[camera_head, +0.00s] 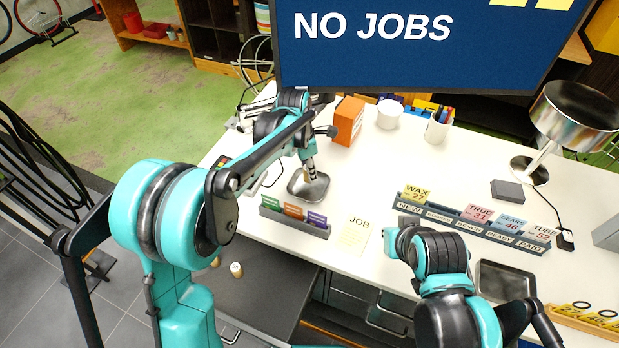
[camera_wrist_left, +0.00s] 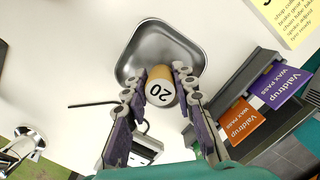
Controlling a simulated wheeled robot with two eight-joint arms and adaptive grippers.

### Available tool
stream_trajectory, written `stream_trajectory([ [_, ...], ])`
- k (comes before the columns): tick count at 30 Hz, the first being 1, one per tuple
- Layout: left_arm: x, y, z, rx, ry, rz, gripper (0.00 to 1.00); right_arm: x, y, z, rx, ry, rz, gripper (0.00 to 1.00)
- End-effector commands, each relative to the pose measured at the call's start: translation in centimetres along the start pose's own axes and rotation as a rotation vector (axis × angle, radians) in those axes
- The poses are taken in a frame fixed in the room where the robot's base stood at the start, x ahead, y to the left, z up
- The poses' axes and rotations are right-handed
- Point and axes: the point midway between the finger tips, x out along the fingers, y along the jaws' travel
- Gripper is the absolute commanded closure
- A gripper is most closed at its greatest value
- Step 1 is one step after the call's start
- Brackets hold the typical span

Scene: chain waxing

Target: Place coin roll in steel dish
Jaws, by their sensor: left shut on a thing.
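The steel dish (camera_head: 316,192) is a shallow metal tray with rounded corners on the white table, left of the middle. My left gripper (camera_head: 309,172) is over the dish, pointing down. It is shut on the coin roll, a tan cylinder with a white end marked 20, which shows in the left wrist view (camera_wrist_left: 160,92) between the two fingers. In that view the dish (camera_wrist_left: 140,42) lies right behind the roll. I cannot tell whether the roll touches the dish floor.
A rack of wax pass cards (camera_head: 293,216) stands just in front of the dish. An orange box (camera_head: 347,121) is behind it. A job sheet (camera_head: 355,236) lies to the right. Small tan rolls (camera_head: 236,269) sit on a dark surface at the lower left. A long labelled rack (camera_head: 470,233) stands at right.

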Motion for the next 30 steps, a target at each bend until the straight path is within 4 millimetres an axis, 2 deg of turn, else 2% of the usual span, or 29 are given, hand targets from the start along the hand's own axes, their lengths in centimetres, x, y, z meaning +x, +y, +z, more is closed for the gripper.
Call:
stream_trajectory([
  [4, 1.0, 0.5, 0.0, 0.000, 0.000, 0.000, 1.00, 0.0, 0.0, 0.0, 0.000, 0.000, 0.000, 1.00],
  [11, 4.1, 0.5, -0.4, 0.000, 0.000, 0.000, 1.00, 0.1, 0.0, 0.0, 0.000, 0.000, 0.000, 1.00],
  [23, 4.7, 0.4, -0.6, 0.000, 0.000, 0.000, 1.00, 0.4, 0.0, 0.3, 0.000, 0.000, 0.000, 1.00],
  [24, 4.7, 0.4, -0.5, 0.000, 0.000, 0.000, 0.69, 0.3, 0.0, 0.3, 0.000, 0.000, 0.000, 1.00],
  [26, 4.6, 0.4, -0.5, 0.000, 0.000, 0.000, 0.53, 0.3, 0.0, 0.2, 0.000, 0.000, 0.000, 1.00],
  [30, 4.6, 0.4, -0.5, 0.000, 0.000, 0.000, 0.53, 0.3, 0.0, 0.2, 0.000, 0.000, 0.000, 1.00],
])
